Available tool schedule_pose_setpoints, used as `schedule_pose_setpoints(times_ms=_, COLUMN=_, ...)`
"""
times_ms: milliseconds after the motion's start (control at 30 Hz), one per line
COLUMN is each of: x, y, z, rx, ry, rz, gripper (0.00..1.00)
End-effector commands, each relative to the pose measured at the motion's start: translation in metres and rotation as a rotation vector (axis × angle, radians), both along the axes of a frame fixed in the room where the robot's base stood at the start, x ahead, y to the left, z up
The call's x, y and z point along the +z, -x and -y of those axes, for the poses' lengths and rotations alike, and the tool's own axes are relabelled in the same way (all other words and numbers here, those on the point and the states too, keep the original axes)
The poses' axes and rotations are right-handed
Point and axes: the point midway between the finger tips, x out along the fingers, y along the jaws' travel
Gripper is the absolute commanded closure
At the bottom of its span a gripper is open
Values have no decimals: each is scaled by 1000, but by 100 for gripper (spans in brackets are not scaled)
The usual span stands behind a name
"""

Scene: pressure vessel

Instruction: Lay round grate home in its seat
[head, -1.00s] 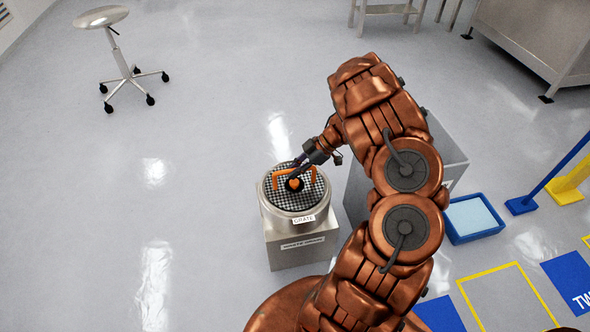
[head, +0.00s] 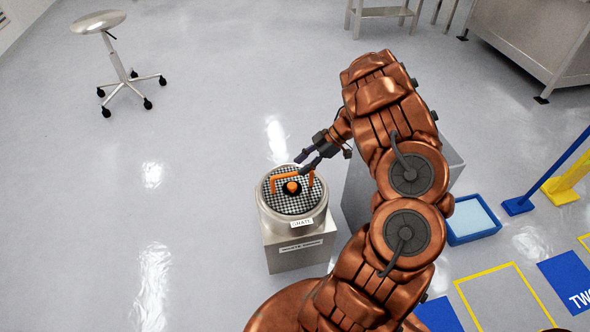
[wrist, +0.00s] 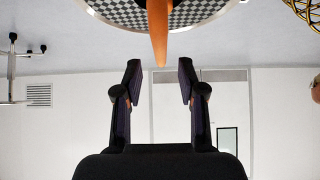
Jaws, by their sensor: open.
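The round grate (head: 284,205), a black-and-white checkered mesh disc, lies inside the rim of a silver round vessel (head: 292,230) labelled GRATE. I cannot tell if it is fully flush. An orange handle (head: 274,184) arches over it, with an orange knob (head: 292,187) on a black centre. My gripper (head: 304,163) is open and empty, just behind and above the handle. In the wrist view my gripper (wrist: 160,74) shows its two fingers apart.
The vessel stands on a grey pedestal (head: 300,257). A grey box (head: 362,190) stands to its right, partly hidden by my arm. A blue tray (head: 474,216) lies further right. A stool (head: 120,62) stands far left. The floor left of the pedestal is clear.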

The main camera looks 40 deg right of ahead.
Motion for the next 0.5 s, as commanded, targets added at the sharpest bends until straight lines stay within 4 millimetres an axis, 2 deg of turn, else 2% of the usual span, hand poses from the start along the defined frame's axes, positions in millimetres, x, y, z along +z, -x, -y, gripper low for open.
schedule_pose_setpoints(times_ms=33, x=9, y=2, z=8, rx=-2, ry=2, rz=3, gripper=60)
schedule_pose_setpoints(times_ms=200, x=30, y=12, z=27, rx=-1, ry=-1, rz=0, gripper=60)
schedule_pose_setpoints(times_ms=500, x=48, y=17, z=44, rx=-4, ry=6, rz=3, gripper=60)
